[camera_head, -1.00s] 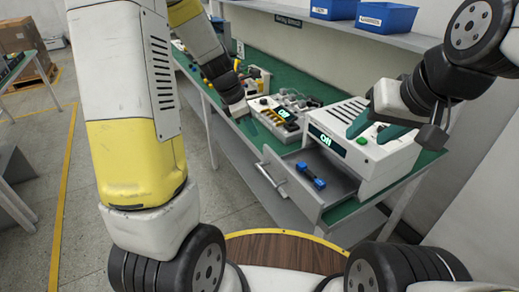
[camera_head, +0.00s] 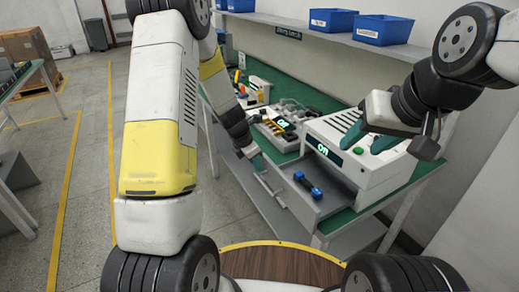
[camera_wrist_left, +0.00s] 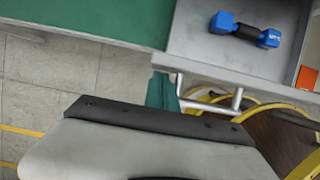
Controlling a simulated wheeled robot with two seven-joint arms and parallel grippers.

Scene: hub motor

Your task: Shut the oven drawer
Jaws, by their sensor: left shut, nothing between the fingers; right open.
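The oven (camera_head: 365,155) is a white box with a lit green display, standing on the green workbench. Its grey drawer (camera_head: 322,205) is pulled open toward the front left, with a bar handle (camera_head: 271,190) on its front. A blue dumbbell-shaped part (camera_head: 308,184) lies in the drawer; it also shows in the left wrist view (camera_wrist_left: 244,29). My left gripper (camera_head: 258,163) is shut and empty, close to the drawer front by the handle; in the left wrist view its fingertips (camera_wrist_left: 162,92) are beside the handle (camera_wrist_left: 212,105). Contact cannot be told. My right gripper (camera_head: 368,140) is open above the oven.
Several devices (camera_head: 283,125) stand on the green bench left of the oven. A shelf with blue bins (camera_head: 383,24) runs above. Open floor (camera_head: 90,190) lies to the left, with yellow lines.

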